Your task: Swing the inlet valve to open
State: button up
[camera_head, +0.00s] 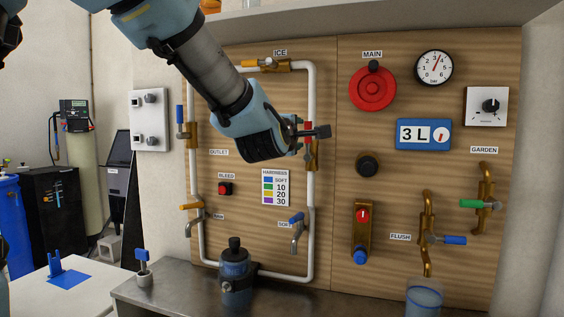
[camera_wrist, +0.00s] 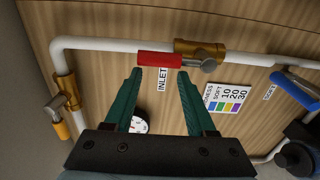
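The inlet valve has a red lever (camera_head: 308,132) and a brass body (camera_head: 311,155) on the right-hand vertical white pipe. The lever lies along the pipe, above the body. In the wrist view the red lever (camera_wrist: 160,59) and brass body (camera_wrist: 199,51) show just beyond my fingertips, with the INLET label (camera_wrist: 162,80) beside them. My gripper (camera_wrist: 160,74) is open, its two green fingers apart with nothing between them. In the head view my gripper (camera_head: 323,131) is at the lever's height and partly covers it. I cannot tell whether a finger touches it.
Other valves share the wooden panel: a yellow one at ICE (camera_head: 262,63), a blue one at OUTLET (camera_head: 180,118) and a blue one at SOFT (camera_head: 296,218). A red MAIN wheel (camera_head: 372,89) is to the right. A dark filter housing (camera_head: 235,270) stands below on the counter.

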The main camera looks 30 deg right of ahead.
jog(key=shift+b+v, duration=0.85)
jog(key=shift+v, duration=1.5)
